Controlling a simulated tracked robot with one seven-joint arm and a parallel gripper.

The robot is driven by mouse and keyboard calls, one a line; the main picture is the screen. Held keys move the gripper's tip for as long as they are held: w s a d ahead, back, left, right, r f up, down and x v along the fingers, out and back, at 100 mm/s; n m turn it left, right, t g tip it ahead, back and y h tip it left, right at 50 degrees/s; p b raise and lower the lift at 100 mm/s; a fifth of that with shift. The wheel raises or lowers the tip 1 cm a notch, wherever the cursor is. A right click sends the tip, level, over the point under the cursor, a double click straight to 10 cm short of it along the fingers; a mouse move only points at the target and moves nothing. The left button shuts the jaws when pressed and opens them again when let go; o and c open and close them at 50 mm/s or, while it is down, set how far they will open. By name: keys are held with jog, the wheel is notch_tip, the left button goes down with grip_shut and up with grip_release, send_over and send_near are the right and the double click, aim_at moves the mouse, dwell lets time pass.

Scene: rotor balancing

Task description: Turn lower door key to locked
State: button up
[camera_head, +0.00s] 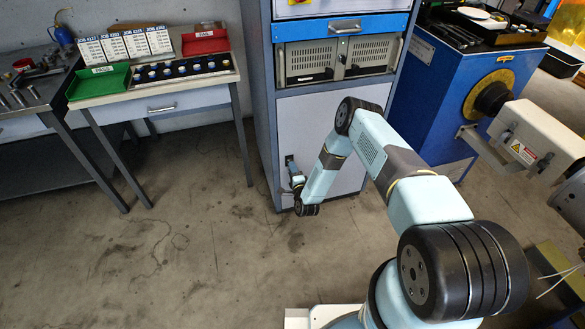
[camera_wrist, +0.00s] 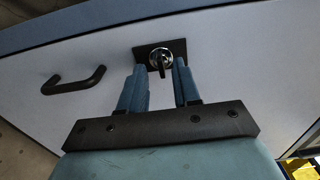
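The lower door (camera_head: 325,130) is a light grey panel on the blue-framed cabinet, and it looks shut. In the wrist view the door (camera_wrist: 225,45) fills most of the picture. A round silver lock (camera_wrist: 160,56) sits on a dark square plate, with a dark key (camera_wrist: 161,71) standing out of it. My gripper (camera_wrist: 160,68) faces the lock with its two blue fingers apart, one on each side of the key. I see gaps between key and fingers. In the head view my gripper (camera_head: 291,168) is at the door's left edge; the key is too small to make out.
A black bar handle (camera_wrist: 75,81) is on the door, left of the lock in the wrist view. Above the door are a vented grey unit (camera_head: 340,60) and a blue drawer (camera_head: 345,27). A blue machine (camera_head: 435,100) stands right. Open floor (camera_head: 180,245) lies left.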

jog(key=shift+x, duration=1)
jog(key=shift+c, duration=0.5)
grip_shut()
